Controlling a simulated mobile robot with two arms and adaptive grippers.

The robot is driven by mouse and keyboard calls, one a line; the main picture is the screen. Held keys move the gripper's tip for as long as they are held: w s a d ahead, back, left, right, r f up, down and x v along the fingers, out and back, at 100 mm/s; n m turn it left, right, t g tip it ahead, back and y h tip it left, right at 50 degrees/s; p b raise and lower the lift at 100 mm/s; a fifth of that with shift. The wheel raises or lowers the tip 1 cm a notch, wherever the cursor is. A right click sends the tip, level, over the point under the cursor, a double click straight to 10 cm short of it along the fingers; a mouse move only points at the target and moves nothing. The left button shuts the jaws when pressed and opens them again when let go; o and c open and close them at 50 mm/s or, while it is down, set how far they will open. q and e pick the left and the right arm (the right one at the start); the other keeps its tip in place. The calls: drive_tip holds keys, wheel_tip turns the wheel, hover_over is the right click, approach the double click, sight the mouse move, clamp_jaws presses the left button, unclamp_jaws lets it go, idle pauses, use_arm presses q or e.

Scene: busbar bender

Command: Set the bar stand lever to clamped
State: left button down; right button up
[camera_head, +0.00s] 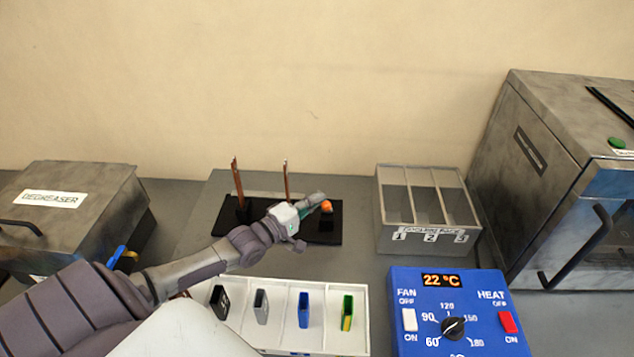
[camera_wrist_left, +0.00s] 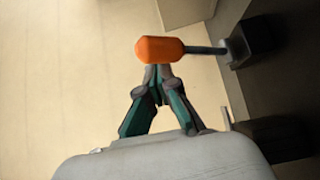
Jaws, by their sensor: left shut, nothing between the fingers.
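The bar stand (camera_head: 322,228) has a flat black base on the counter, with copper-coloured bars (camera_head: 237,180) upright on it. Its lever has an orange knob (camera_head: 326,206) near the right end of the base. In the left wrist view the orange knob (camera_wrist_left: 160,49) sits on a dark rod that runs right to a black block (camera_wrist_left: 252,45). My left gripper (camera_head: 318,199) is at the knob. In the wrist view its shut, empty fingertips (camera_wrist_left: 157,74) are right against or just beside the knob; I cannot tell if they touch. My right gripper is not in view.
A three-slot metal rack (camera_head: 392,240) stands right of the stand. A degreaser box (camera_head: 75,190) is at left and a metal oven (camera_head: 530,200) at right. A white tray (camera_head: 285,350) with coloured pieces and a blue control panel (camera_head: 405,285) are in front.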

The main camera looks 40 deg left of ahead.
use_arm(q)
drive_tip(key=shift+s+d+f, duration=0.45)
drive_tip(key=shift+s+f, duration=0.3)
wheel_tip(320, 180, up, 10)
idle(0.8)
drive_tip(key=shift+f, duration=0.1)
idle(0.4)
